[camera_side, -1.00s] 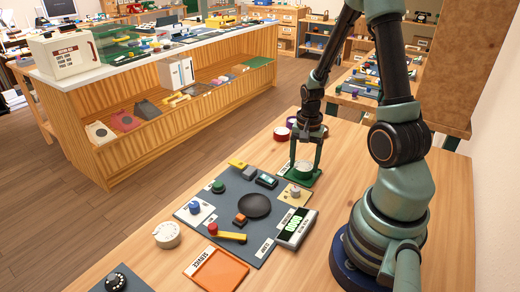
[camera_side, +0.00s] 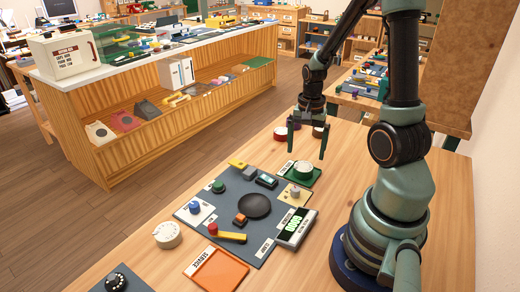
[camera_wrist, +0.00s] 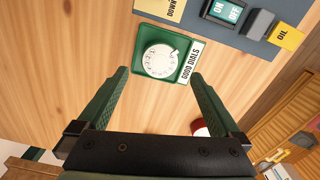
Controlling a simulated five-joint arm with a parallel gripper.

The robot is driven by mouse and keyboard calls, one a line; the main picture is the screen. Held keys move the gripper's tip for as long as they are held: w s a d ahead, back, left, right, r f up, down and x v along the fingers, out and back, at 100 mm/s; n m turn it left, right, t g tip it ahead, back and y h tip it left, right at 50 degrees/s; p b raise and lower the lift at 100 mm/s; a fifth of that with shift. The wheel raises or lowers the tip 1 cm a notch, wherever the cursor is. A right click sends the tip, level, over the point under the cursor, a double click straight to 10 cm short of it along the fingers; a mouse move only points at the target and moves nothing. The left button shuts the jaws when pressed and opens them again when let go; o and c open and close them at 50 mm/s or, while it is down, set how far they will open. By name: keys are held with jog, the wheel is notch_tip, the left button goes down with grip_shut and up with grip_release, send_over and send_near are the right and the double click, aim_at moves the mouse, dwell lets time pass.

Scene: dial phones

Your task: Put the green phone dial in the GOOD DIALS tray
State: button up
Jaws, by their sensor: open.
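The green phone dial (camera_side: 303,170), with a white finger wheel on top, sits in the green GOOD DIALS tray (camera_side: 316,179). In the wrist view the dial (camera_wrist: 160,61) lies face up inside the tray (camera_wrist: 154,31), within its rim and beside the white label. My gripper (camera_side: 307,156) is open and empty, raised above and behind the tray. In the wrist view its two green fingers (camera_wrist: 158,76) are spread wide, with nothing between them, and the dial shows beyond the tips.
A grey mat (camera_side: 254,238) with a black round plate, a scale and several small parts lies in front. An orange SERVICE tray (camera_side: 217,271), a cream dial (camera_side: 167,234) and a black dial (camera_side: 117,281) are nearer. A red round item (camera_side: 280,133) stands behind the tray.

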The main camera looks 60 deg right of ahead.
aim_at(304, 166)
notch_tip(304, 166, up, 6)
jog(key=r, duration=0.1)
jog(key=w+a+r+n+t, duration=0.1)
jog(key=a+r+n+t, duration=0.1)
jog(key=a+r+n, duration=0.3)
jog(key=w+a+r+n+t, duration=0.2)
jog(key=a+r+n, duration=0.4)
jog(key=a+n, duration=0.4)
jog(key=a+t, duration=0.1)
jog(key=a, duration=0.3)
jog(key=shift+a+n+t, duration=0.15)
jog(key=shift+n+t, duration=0.15)
jog(key=shift+n, duration=0.1)
